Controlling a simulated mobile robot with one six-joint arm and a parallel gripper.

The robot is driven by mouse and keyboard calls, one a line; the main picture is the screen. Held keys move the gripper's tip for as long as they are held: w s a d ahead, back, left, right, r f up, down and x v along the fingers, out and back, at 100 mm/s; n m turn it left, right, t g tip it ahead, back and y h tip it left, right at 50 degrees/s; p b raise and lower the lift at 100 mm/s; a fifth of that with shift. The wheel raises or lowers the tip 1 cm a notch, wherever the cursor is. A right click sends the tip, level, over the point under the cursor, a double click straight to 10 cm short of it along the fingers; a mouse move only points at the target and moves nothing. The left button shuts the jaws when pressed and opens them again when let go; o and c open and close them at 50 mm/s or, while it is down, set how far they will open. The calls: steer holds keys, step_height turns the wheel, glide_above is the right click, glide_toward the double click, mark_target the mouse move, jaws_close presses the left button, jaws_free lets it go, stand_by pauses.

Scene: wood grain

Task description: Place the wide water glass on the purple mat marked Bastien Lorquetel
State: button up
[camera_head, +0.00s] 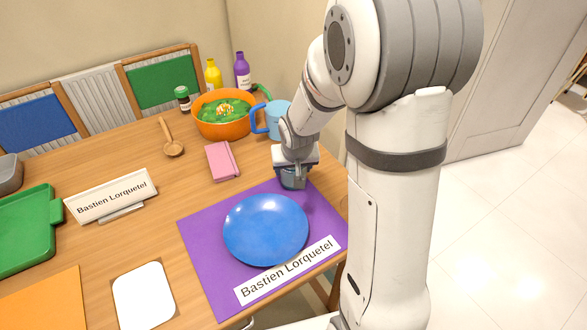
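The purple mat (206,252) lies on the table with a white "Bastien Lorquetel" label (289,271) along its front edge. A blue plate (266,229) sits on its middle. My gripper (293,172) points down at the mat's back corner, behind the plate. A translucent blue-grey glass (292,182) shows directly under the gripper, between or just below its fingers. The gripper hides its upper part. I cannot tell whether the fingers are closed on it or whether its base touches the mat.
An orange salad bowl (222,127), blue pitcher (275,119) and bottles (242,71) stand behind. A pink napkin (222,161), wooden spoon (172,147), name sign (111,196), green tray (28,253), white card (143,296) and orange mat (44,304) lie left.

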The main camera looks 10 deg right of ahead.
steer(key=shift+f, duration=0.1)
steer(key=shift+f, duration=0.2)
steer(key=o, duration=1.1)
steer(key=shift+r, duration=0.2)
steer(key=shift+s+r, duration=0.1)
steer(key=shift+r, duration=0.2)
steer(key=p+v, duration=0.2)
steer(key=v, duration=1)
steer(key=s, duration=0.5)
steer(key=s+r+g, duration=0.1)
steer(key=s, duration=0.5)
steer(key=s+r+n+g, duration=0.1)
steer(key=s, duration=0.5)
steer(key=shift+d+r, duration=0.15)
steer(key=shift+d, duration=0.2)
